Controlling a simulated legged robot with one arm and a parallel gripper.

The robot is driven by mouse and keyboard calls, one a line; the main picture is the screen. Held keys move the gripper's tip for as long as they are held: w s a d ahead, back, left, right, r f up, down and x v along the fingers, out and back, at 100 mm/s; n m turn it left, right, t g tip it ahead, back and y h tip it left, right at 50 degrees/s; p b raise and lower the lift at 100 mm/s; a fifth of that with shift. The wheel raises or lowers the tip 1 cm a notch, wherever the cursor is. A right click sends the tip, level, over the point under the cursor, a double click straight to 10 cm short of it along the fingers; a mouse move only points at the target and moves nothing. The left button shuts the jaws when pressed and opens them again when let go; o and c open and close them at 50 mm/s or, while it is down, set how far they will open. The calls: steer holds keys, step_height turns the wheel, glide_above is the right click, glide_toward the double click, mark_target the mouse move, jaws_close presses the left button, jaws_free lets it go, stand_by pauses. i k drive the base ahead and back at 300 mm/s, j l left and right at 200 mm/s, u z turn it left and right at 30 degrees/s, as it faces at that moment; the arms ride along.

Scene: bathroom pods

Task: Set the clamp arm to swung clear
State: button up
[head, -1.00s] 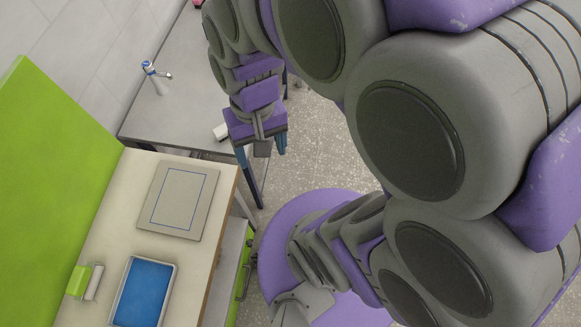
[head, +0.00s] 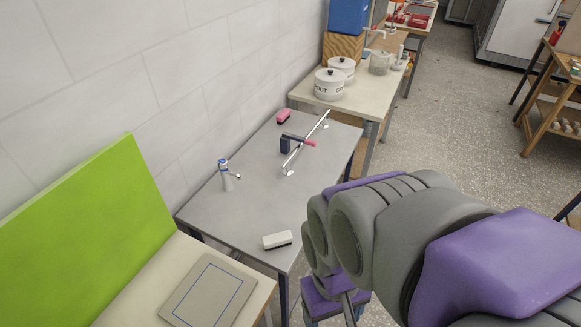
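A dark blue clamp (head: 294,143) with a red-pink arm or handle (head: 308,142) sits at a thin silver rail (head: 306,143) on the grey table. The arm points to the right, across the rail. Its exact joint and latch are too small to make out. My gripper (head: 335,318) is at the bottom edge, in front of the grey table and well away from the clamp. The upper parts of its blue fingers stand apart with nothing seen between them. Its fingertips are cut off by the frame.
On the grey table (head: 240,215) are a blue-and-white spray bottle (head: 226,175), a white-and-black brush (head: 277,240) and a pink block (head: 283,116). A green panel (head: 95,235) and cream bench stand at left. White pots (head: 329,85) stand on the bench behind.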

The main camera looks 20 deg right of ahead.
mark_target(289, 136)
steer(key=i+l, duration=0.2)
steer(key=l, duration=0.15)
steer(key=i+l, duration=0.2)
steer(key=l, duration=0.2)
steer(key=i+l, duration=0.2)
steer(key=l, duration=0.15)
